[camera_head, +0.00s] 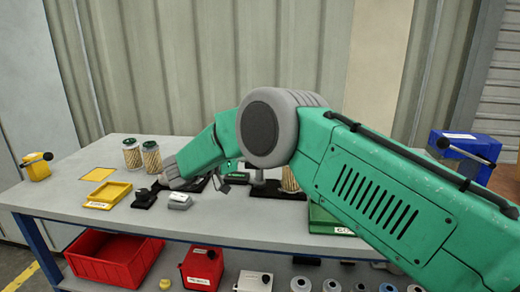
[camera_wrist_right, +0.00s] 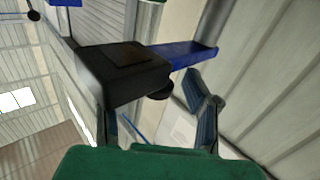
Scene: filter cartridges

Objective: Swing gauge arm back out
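In the right wrist view, what looks like the gauge arm is a blue bar (camera_wrist_right: 185,53) with a black block (camera_wrist_right: 122,72) at one end and a small round knob under it. A silver post (camera_wrist_right: 214,22) stands at the bar's other end. My right gripper (camera_wrist_right: 158,112) has its two fingers wide apart, with nothing seen between them. My left gripper is not in view.
A red bin (camera_head: 112,262) sits below.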

